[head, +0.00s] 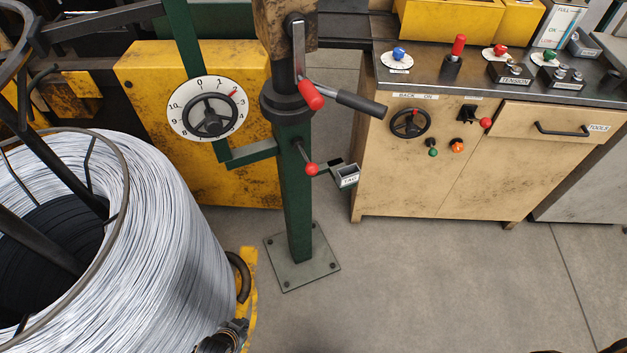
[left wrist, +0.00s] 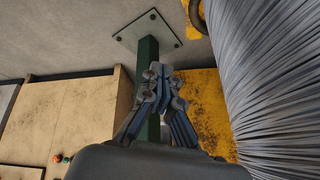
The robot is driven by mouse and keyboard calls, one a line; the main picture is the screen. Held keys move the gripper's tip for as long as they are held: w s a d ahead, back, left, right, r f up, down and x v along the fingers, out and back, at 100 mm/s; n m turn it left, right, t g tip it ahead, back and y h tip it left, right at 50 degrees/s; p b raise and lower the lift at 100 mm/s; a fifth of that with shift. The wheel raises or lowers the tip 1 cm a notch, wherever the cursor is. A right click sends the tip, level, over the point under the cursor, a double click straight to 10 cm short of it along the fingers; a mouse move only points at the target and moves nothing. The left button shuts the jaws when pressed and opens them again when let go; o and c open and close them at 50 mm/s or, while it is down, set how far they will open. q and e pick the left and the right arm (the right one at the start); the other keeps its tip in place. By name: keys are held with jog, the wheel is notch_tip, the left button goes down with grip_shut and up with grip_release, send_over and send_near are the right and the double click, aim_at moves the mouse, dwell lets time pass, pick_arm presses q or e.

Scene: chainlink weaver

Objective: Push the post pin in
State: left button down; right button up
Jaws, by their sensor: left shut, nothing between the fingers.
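The green post (head: 297,205) stands upright on a bolted floor plate (head: 303,262). A short pin with a red ball knob (head: 311,169) sticks out of its side at mid height, angled down to the right. I cannot tell how deep it sits. My left gripper (head: 240,325) is low at the bottom of the head view, between the wire coil and the post's foot, well below the knob. In the left wrist view its fingers (left wrist: 160,75) are shut and empty, in front of the green post (left wrist: 148,60). The knob is not visible there. My right gripper is not in view.
A large wire coil (head: 165,250) fills the left, close to my left gripper. A red-tipped lever (head: 311,95) and a dark handle (head: 360,103) stick out above the knob. A small grey box (head: 346,176) is right of it. A beige cabinet (head: 450,175) stands right; the floor before it is clear.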

pick_arm(q)
jog(key=w+d+r+m+t+h+b, duration=0.1)
jog(key=w+d+r+m+t, duration=0.15)
jog(key=w+r, duration=0.3)
jog(key=w+d+r+m+t+h+b, duration=0.1)
jog(key=w+d+r, duration=0.35)
jog(key=w, duration=0.25)
jog(key=m+t+h+b, duration=0.4)
jog(key=m+h+b, duration=0.15)
jog(key=m, duration=0.25)
send_near(311, 166)
jog(key=s+d+r, duration=0.3)
jog(key=s, duration=0.3)
jog(key=w+d+f, duration=0.1)
jog(key=w+f, duration=0.1)
jog(key=w, duration=0.3)
jog(key=w+d+f+p, duration=0.1)
jog(key=w+d+f, duration=0.1)
jog(key=w, duration=0.3)
jog(key=shift+w, duration=0.3)
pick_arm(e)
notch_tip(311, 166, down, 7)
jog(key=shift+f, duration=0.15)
pick_arm(q)
jog(key=shift+a+f+n, duration=0.1)
jog(key=shift+n, duration=0.15)
